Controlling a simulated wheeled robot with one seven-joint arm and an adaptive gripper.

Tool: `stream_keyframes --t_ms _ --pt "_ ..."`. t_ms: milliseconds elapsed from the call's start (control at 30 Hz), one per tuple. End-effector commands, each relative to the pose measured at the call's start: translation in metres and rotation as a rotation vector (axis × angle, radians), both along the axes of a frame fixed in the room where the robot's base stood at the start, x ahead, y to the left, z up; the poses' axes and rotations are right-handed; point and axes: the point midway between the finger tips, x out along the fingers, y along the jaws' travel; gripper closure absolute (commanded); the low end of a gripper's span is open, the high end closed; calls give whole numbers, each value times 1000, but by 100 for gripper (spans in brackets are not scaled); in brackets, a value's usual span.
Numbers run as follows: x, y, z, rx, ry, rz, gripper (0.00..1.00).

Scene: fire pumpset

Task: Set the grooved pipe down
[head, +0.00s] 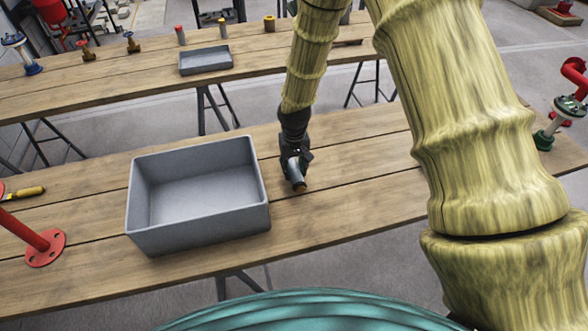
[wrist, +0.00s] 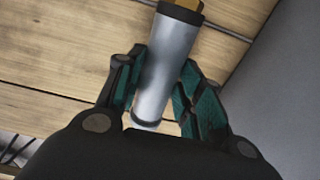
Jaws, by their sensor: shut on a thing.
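The grooved pipe (wrist: 165,72) is a short silver-grey cylinder with a dark band near its end and a brass-coloured tip. In the wrist view it lies between the two teal-padded fingers of my gripper (wrist: 160,95), which is shut on it. In the head view my gripper (head: 293,163) is just right of the grey bin, low over the near wooden table (head: 350,165). The pipe (head: 296,174) points down toward the boards there. I cannot tell whether its lower end touches the table.
The empty grey bin (head: 198,237) stands on the near table. A red flanged pipe (head: 40,247) and a yellow-handled tool (head: 25,193) are at left. The far table holds a small grey tray (head: 206,61) and several fittings. Boards right of my gripper are clear.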

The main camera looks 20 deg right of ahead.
Motion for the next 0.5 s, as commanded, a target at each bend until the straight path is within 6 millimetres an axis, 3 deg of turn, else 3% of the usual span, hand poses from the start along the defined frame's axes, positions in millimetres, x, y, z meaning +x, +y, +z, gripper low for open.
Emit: stream_keyframes --t_ms 200,500 --pt "0 0 -16 0 0 -1 100" --pt "0 0 -19 0 0 -1 100"
